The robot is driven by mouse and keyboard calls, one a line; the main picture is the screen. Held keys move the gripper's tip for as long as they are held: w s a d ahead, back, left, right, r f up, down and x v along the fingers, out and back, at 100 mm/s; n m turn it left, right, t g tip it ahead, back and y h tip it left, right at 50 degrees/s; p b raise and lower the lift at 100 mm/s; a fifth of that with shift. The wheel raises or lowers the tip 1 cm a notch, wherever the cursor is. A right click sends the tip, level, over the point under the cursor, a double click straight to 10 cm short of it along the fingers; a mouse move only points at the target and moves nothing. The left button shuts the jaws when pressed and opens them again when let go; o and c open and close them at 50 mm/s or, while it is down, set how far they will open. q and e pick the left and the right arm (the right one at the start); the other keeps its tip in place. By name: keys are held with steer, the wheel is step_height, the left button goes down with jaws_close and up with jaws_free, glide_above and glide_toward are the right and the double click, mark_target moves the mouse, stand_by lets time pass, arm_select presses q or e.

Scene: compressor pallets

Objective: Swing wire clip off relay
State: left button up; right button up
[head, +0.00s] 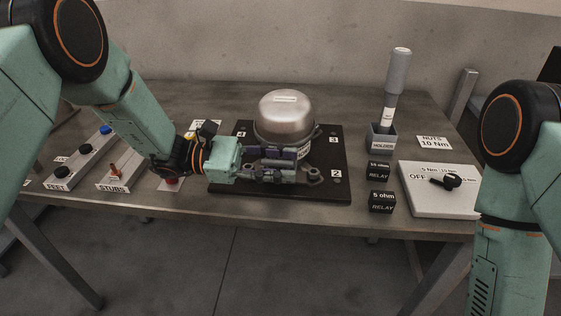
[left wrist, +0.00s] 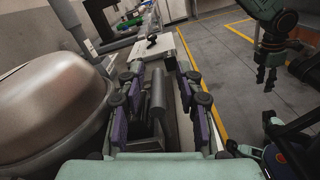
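The silver domed compressor (head: 284,112) stands on a black pallet (head: 325,185). In the left wrist view its shell (left wrist: 45,100) fills the left side. My left gripper (head: 292,164) is low at the compressor's near side, pointing right along it. In the left wrist view its fingers (left wrist: 158,110) stand apart. A dark boxy part and a grey cylinder show between them; I cannot tell what these are. No wire clip or fitted relay can be made out; the gripper covers that side. My right gripper (left wrist: 267,84) hangs far off with its fingers apart.
Two black relay boxes, marked 10 ohm (head: 378,171) and 5 ohm (head: 381,202), sit right of the pallet. Feet and stubs trays (head: 118,178) stand left.

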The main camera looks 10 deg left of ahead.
arm_select(q)
steer(key=shift+w, duration=0.1)
steer(key=shift+f, duration=0.1)
steer(key=shift+c, duration=0.8)
jaws_close()
